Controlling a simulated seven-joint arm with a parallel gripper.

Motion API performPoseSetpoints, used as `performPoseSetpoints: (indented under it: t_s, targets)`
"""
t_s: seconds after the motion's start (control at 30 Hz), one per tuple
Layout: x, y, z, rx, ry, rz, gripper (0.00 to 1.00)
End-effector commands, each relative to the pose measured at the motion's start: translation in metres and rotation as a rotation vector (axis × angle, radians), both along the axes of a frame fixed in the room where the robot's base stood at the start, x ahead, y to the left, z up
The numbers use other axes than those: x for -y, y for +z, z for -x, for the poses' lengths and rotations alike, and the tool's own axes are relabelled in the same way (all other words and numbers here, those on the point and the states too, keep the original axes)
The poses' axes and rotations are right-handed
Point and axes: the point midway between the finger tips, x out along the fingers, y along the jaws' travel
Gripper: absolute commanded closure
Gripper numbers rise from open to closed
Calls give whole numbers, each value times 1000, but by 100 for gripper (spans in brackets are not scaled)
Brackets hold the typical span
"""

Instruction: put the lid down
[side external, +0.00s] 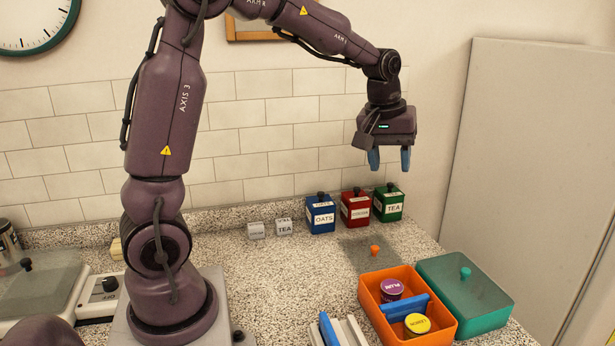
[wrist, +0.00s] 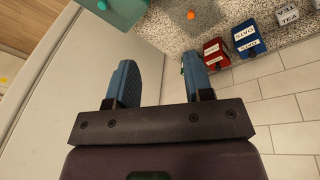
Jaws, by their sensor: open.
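A see-through grey lid (side external: 358,257) with an orange knob (side external: 375,249) appears to lie flat on the counter, behind the open orange box (side external: 441,334). The orange knob also shows at the top of the wrist view (wrist: 191,15). The orange box holds a purple-topped jar (side external: 392,287), a yellow-topped jar (side external: 417,323) and a blue piece (side external: 405,307). My gripper (side external: 390,160) is open and empty, pointing down high above the counter, well clear of the lid. Its two blue fingers (wrist: 158,65) are spread apart in the wrist view.
A teal box (side external: 488,318) with a teal-knobbed lid (side external: 465,272) stands right of the orange box. Blue (side external: 320,215), red (side external: 355,208) and green (side external: 388,203) canisters stand along the wall. A tall pale panel (side external: 530,170) rises at right. The middle counter is clear.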

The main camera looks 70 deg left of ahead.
Motion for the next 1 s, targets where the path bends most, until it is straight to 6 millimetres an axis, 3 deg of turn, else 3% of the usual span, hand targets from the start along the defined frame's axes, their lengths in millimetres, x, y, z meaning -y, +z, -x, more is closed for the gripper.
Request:
performPoseSetpoints:
  t_s: [0.03,0.2,0.4,0.5,0.7,1.0]
  targets:
    - [18,18,17,31,-84,-20,53]
    - [64,49,79,112,-369,-96,53]
    - [100,54,149,197,-670,-199,53]
    - [109,48,173,226,-774,-239,53]
    - [115,41,192,250,-869,-279,53]
    - [115,40,193,249,-873,-280,53]
